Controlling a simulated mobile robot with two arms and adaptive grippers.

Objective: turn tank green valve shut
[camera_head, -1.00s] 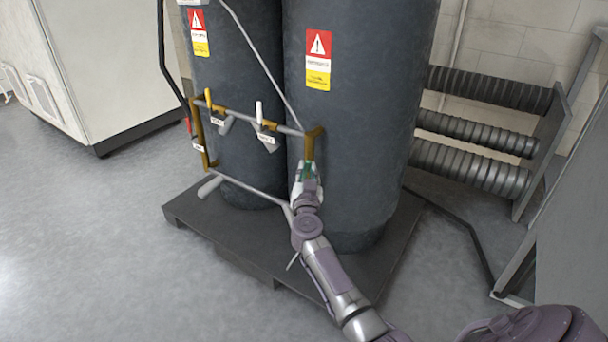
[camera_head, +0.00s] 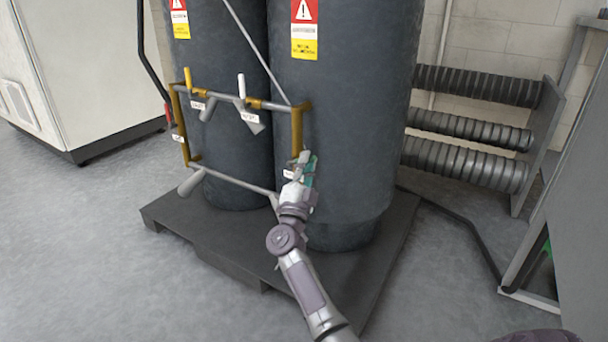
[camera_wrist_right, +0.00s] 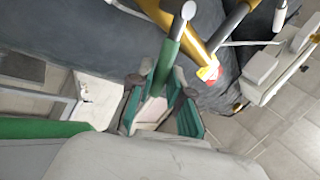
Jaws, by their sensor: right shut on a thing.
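The green valve handle (camera_wrist_right: 168,62) shows in the right wrist view as a green bar beside a yellow-brown pipe. In the head view a little green (camera_head: 311,169) shows at the lower end of the right brown pipe (camera_head: 297,132). My right gripper (camera_head: 302,165) is there, low in front of the right tank (camera_head: 345,110). In the wrist view its fingers (camera_wrist_right: 162,92) are shut around the lower part of the green handle. The fingers hide part of the handle, and the valve body is hard to make out. My left gripper is not in view.
Two dark tanks stand on a dark pallet (camera_head: 400,250). Other valves with yellow (camera_head: 188,80) and white (camera_head: 241,87) handles sit on the pipework to the left. Ribbed pipes (camera_head: 465,165) and a metal frame stand at right. The floor at left is clear.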

